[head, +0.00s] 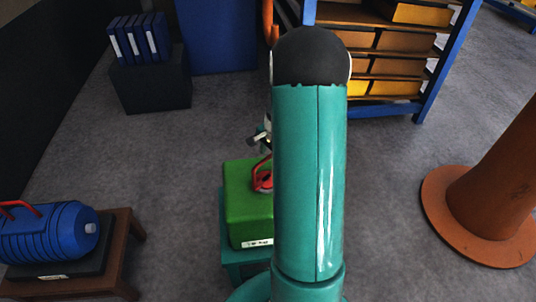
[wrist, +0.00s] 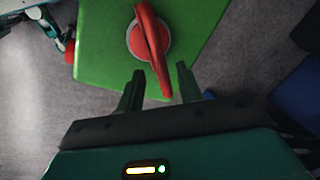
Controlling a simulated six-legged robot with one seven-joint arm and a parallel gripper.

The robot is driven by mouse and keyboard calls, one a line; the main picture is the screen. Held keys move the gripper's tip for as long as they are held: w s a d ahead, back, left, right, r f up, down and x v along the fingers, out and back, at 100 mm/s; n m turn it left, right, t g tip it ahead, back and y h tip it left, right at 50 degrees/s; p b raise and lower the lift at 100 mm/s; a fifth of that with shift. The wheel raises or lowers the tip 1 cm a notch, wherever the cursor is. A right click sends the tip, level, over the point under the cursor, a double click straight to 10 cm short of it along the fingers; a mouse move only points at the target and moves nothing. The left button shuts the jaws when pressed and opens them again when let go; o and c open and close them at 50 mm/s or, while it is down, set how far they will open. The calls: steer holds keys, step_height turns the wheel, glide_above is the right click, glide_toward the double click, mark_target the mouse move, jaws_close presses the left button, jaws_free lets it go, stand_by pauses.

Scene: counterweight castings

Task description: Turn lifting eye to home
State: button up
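A green block-like casting (head: 246,207) stands on a teal stand (head: 236,262), partly hidden behind my arm in the head view. On its top is a red lifting eye (head: 262,177) on a round red base; it also shows in the wrist view (wrist: 152,45), its bar running from upper left to lower right. My gripper (wrist: 160,72) is open, with its two dark fingers apart. The near end of the eye appears between the fingers in the wrist view; I see no contact, and the height gap cannot be told. In the head view my gripper (head: 262,136) is partly hidden.
A blue motor-like unit (head: 48,236) sits on a brown table (head: 125,245) at left. Blue binders (head: 140,38) stand on a dark box (head: 150,83). A shelf (head: 425,95) stands at back right, a rusty column (head: 495,190) at right. Grey floor between is clear.

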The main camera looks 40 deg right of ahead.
steer(key=shift+w+f, duration=0.2)
steer(key=shift+f, duration=0.4)
steer(key=shift+c, duration=0.3)
jaws_close()
steer(key=shift+a, duration=0.15)
